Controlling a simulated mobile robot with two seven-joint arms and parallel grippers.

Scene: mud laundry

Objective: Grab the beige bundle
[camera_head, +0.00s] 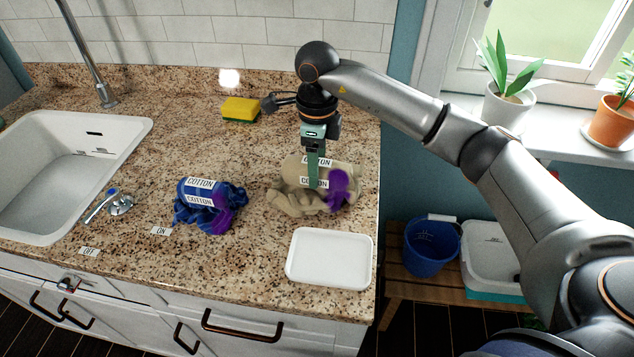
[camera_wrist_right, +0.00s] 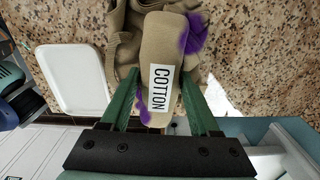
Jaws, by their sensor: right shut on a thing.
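The beige bundle (camera_head: 290,193) is crumpled cloth with white COTTON labels and a purple patch. It rests on the granite countertop near its right edge. My right gripper (camera_head: 313,180) points down onto it from above and is shut on it. In the right wrist view, the green fingers of the right gripper (camera_wrist_right: 160,105) lie on either side of the bundle's labelled roll (camera_wrist_right: 163,50). Part of the bundle is hidden behind the fingers in the head view. My left gripper is in neither view.
A blue bundle (camera_head: 190,215) with COTTON labels lies to the left. A white tray (camera_head: 330,260) sits in front of the beige bundle and also shows in the wrist view (camera_wrist_right: 72,75). A yellow sponge (camera_head: 240,108) lies behind. The sink (camera_head: 130,125) is at the left.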

